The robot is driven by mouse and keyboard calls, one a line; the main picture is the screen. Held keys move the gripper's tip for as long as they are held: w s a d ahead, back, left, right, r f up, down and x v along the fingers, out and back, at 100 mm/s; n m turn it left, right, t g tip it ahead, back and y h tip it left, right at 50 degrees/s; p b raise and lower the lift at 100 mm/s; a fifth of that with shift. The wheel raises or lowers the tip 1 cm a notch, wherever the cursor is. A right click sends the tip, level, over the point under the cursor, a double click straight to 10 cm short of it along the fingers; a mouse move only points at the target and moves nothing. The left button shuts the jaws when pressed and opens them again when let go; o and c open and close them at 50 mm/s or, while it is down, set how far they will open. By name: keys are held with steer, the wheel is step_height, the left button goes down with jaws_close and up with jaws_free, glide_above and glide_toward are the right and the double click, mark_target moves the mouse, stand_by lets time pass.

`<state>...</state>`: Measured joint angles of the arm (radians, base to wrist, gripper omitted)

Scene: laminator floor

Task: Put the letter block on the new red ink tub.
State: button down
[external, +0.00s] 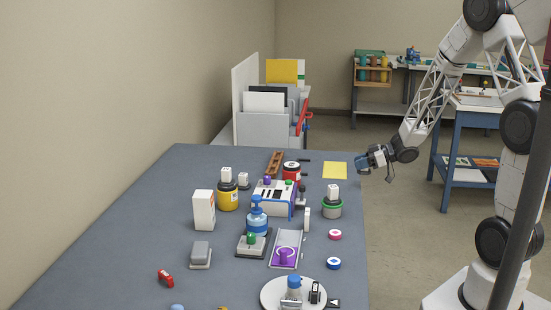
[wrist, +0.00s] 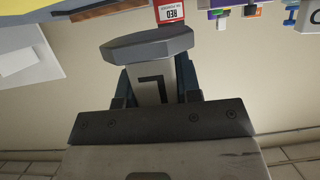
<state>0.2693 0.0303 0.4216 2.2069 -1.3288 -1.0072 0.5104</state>
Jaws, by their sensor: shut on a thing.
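My gripper (external: 361,163) hangs beyond the right edge of the table, near the yellow sheet. In the wrist view, its fingers (wrist: 157,78) are shut on a pale letter block (wrist: 152,88). The block has a dark L-like mark and a wide grey octagonal end (wrist: 147,44). The red ink tub (external: 291,172), with a dark top, stands at the back of the table, left of my gripper and apart from it. A red label reading RED (wrist: 170,13) shows at the top of the wrist view, upside down.
A white machine (external: 270,198) stands just in front of the red tub. A yellow tub (external: 228,199) and a green-rimmed tub (external: 332,210) carry white blocks. A yellow sheet (external: 335,170) lies flat near the right edge. A brown rack (external: 275,162) is left of the red tub.

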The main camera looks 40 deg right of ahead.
steer(key=w+a+r+n+g+y, duration=0.1)
steer(key=a+r, duration=0.3)
steer(key=a, duration=0.5)
steer(key=a+r+n+g+y, duration=0.1)
steer(key=a+r+n+g, duration=0.2)
steer(key=a, duration=0.5)
steer(key=shift+w+a+r, duration=0.35)
steer(key=shift+a+r, duration=0.05)
steer(key=shift+r, duration=0.1)
glide_above(287, 165)
steer(key=shift+d+f, duration=0.1)
steer(key=shift+f, duration=0.65)
steer(key=shift+f+y, duration=0.1)
steer(key=shift+y, duration=0.2)
steer(key=shift+f, duration=1.65)
steer(key=shift+f, duration=0.15)
steer(key=c, duration=0.8)
jaws_free()
